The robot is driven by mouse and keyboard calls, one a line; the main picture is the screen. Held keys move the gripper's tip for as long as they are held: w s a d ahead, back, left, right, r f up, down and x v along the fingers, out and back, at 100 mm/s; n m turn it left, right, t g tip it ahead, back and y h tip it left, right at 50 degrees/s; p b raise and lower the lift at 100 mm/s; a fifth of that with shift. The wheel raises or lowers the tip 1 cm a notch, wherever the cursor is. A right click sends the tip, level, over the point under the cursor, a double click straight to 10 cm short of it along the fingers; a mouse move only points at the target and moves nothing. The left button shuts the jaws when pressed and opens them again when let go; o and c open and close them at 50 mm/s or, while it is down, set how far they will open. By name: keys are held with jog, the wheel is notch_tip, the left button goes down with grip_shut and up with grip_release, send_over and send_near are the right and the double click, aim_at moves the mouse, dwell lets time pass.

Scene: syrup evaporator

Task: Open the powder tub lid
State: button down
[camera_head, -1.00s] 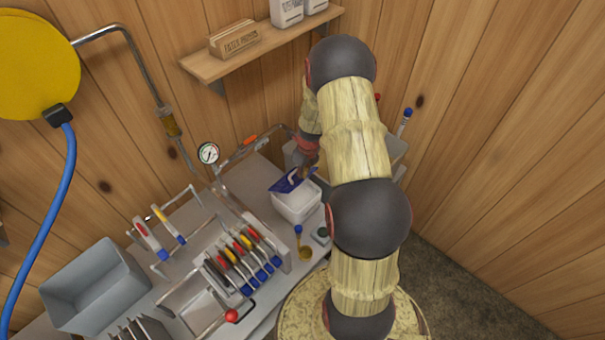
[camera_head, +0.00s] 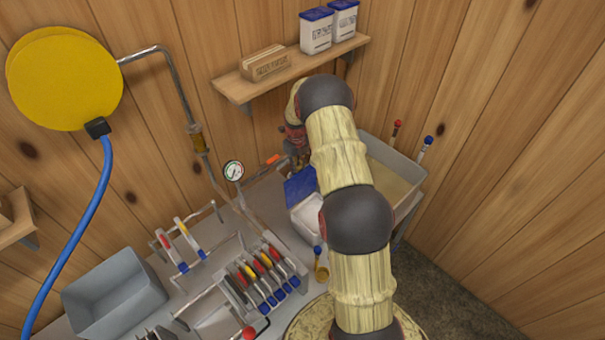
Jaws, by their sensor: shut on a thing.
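The powder tub (camera_head: 305,217) is a white box on the metal bench, partly hidden behind my arm. Its blue lid (camera_head: 300,186) stands tilted up at the tub's back edge, with the top of the tub showing in front of it. My gripper (camera_head: 298,160) is at the upper edge of the lid, shut on it. The fingertips are small and partly hidden, so the exact grip is unclear.
A grey bin (camera_head: 408,172) stands right of my arm. A pressure gauge (camera_head: 233,171) and a rack of coloured-handled tools (camera_head: 262,272) are left of the tub. A wall shelf (camera_head: 235,90) is above. A scoop (camera_head: 321,270) lies in front.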

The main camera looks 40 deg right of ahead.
jog(key=shift+w+a+f+g, duration=0.1)
jog(key=shift+w+f+g, duration=0.25)
jog(key=shift+w, duration=0.1)
jog(key=shift+w+f+g, duration=0.2)
jog(key=shift+w+g, duration=0.15)
jog(key=shift+w, duration=0.1)
jog(key=shift+w+b, duration=0.25)
jog(key=shift+b, duration=0.1)
jog(key=shift+r, duration=0.1)
jog(key=shift+w+r, duration=0.1)
notch_tip(320, 180, up, 12)
jog(key=w, duration=0.1)
jog(key=shift+w, duration=0.2)
